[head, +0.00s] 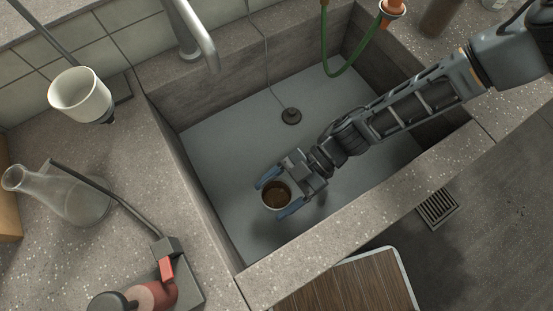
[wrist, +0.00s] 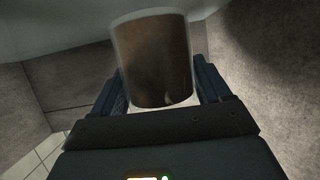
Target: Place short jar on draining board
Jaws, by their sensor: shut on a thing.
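The short jar (head: 276,192) is a small clear-walled jar with brown contents, seen from above inside the sink (head: 225,125). My gripper (head: 274,198) is shut on it, with one blue-tipped finger on each side. In the wrist view the jar (wrist: 152,62) stands between the dark fingers, its brown contents filling most of it. Whether its base touches the sink floor I cannot tell. A slatted wooden board (head: 350,288) with a pale rim shows at the bottom, beyond the sink's front edge; whether it is the draining board I cannot tell.
The sink has raised walls around my gripper. A drain plug (head: 291,116), a faucet (head: 193,35) and a green hose (head: 345,68) are toward the back. A glass flask (head: 75,195), a white cup (head: 80,95) and a stand (head: 165,255) occupy the left counter.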

